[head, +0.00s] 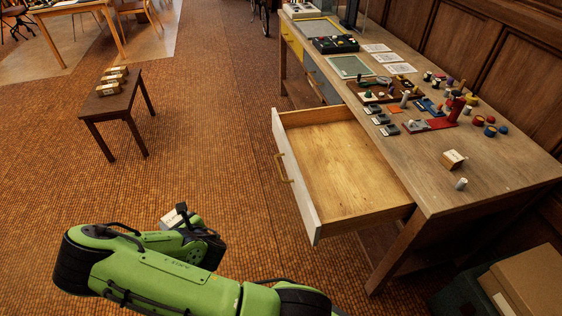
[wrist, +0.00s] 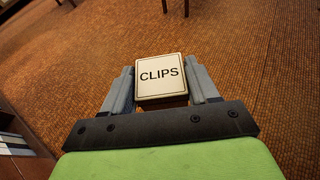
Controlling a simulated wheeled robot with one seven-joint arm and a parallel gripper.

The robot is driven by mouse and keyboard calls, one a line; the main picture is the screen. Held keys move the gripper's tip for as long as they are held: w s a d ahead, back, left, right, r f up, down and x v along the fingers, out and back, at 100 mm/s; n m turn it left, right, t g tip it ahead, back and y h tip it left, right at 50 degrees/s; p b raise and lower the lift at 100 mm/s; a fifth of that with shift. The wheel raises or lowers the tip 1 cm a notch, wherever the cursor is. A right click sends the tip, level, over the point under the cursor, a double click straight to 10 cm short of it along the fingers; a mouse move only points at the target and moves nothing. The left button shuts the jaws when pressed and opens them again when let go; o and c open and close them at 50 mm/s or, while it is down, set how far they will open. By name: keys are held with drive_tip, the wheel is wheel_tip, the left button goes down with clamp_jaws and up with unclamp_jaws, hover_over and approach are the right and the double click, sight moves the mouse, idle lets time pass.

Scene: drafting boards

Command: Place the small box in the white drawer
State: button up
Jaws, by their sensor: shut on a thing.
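The small box (wrist: 161,77) is cream-coloured and labelled CLIPS. In the wrist view it sits between the two fingers of my gripper (wrist: 163,84), which is shut on it. In the head view the box (head: 171,218) shows partly at the end of my green arm, with my gripper (head: 186,222) around it. The white drawer (head: 296,186) is pulled open from the desk, with a bare wooden bottom and a brass handle. It looks empty. My gripper is in front of the drawer, to its left in the picture, over the floor.
The wooden desk (head: 500,178) carries many small parts, plus a small box (head: 453,160) near its front right. A dark side table (head: 118,105) with several boxes stands at left. A cardboard box (head: 532,284) is at bottom right. The floor between side table and drawer is clear.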

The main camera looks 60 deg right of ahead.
drive_tip(key=s+d+r+m+g+h+b, duration=0.1)
drive_tip(key=s+d+m+g+h, duration=0.2)
drive_tip(key=d, duration=1.6)
drive_tip(key=s+d+m+g+h+b, duration=0.15)
drive_tip(key=s+d+m+h, duration=0.35)
drive_tip(key=d, duration=1.3)
drive_tip(key=s+d+f+m+g+h+b, duration=0.15)
drive_tip(key=s+d+m+g, duration=0.25)
drive_tip(key=s+d, duration=0.6)
drive_tip(key=s+d+m+g+h, duration=0.3)
drive_tip(key=s+d, duration=0.4)
drive_tip(key=s, duration=0.7)
drive_tip(key=shift+m+g+y, duration=0.3)
drive_tip(key=shift+g+y, duration=0.05)
drive_tip(key=shift+g, duration=0.1)
drive_tip(key=f+b, duration=0.1)
drive_tip(key=f, duration=0.2)
drive_tip(key=f+b, duration=0.1)
drive_tip(key=f, duration=0.2)
drive_tip(key=f+b, duration=0.2)
drive_tip(key=f, duration=0.2)
drive_tip(key=shift+s+a, duration=0.2)
drive_tip(key=shift+s, duration=0.1)
